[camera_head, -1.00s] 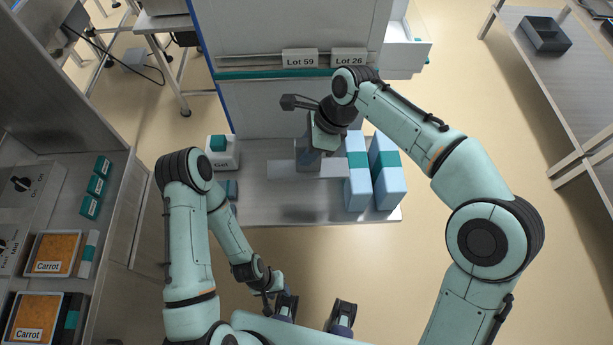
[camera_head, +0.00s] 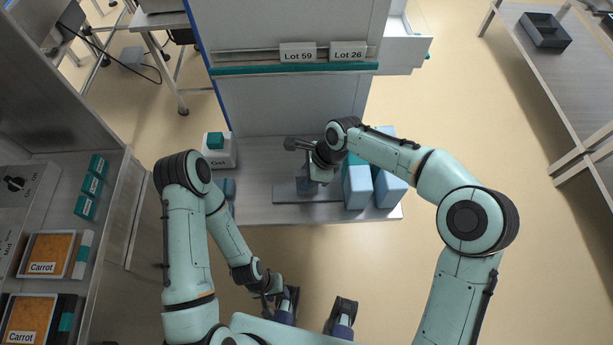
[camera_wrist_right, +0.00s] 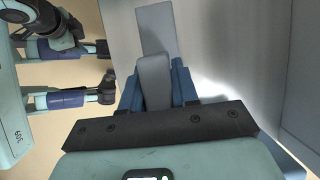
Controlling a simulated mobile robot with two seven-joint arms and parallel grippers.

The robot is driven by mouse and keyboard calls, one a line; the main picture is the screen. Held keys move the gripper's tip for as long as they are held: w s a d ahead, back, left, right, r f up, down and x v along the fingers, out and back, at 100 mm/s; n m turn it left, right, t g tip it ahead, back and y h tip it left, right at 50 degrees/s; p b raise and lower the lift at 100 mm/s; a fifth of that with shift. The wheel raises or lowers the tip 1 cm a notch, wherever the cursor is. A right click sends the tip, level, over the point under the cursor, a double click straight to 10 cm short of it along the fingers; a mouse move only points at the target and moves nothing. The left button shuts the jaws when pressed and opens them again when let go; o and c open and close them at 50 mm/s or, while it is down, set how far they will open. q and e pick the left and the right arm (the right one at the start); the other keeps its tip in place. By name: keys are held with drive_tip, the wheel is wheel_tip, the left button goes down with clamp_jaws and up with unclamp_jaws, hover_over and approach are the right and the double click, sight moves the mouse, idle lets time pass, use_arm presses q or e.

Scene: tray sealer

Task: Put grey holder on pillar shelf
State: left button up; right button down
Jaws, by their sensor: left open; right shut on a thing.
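The grey holder has a long flat plate (camera_head: 289,193) and an upright block. The block shows between the blue fingers in the right wrist view (camera_wrist_right: 155,78), with the plate beyond it. My right gripper (camera_head: 309,184) is shut on the block. The plate is over or on the grey shelf board (camera_head: 250,211) at the foot of a white pillar panel (camera_head: 290,105); I cannot tell whether it touches. The gripper partly hides the holder in the head view. My left gripper (camera_head: 270,296) is open and empty, low in the head view near my base.
Blue boxes (camera_head: 357,188) stand close to the right of the holder. A white box (camera_head: 219,159) with a teal top stands at the board's left end. A higher teal-edged ledge (camera_head: 290,69) carries Lot 59 and Lot 26 labels.

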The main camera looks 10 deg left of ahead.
drive_tip(key=shift+f, duration=0.1)
drive_tip(key=c, duration=0.8)
unclamp_jaws()
drive_tip(key=shift+c, duration=0.2)
drive_tip(key=shift+w+d+r, duration=0.1)
drive_tip(key=shift+r, duration=0.35)
drive_tip(key=p+v, duration=0.1)
drive_tip(key=v, duration=1)
drive_tip(key=shift+r, duration=0.25)
drive_tip(key=shift+d, duration=0.1)
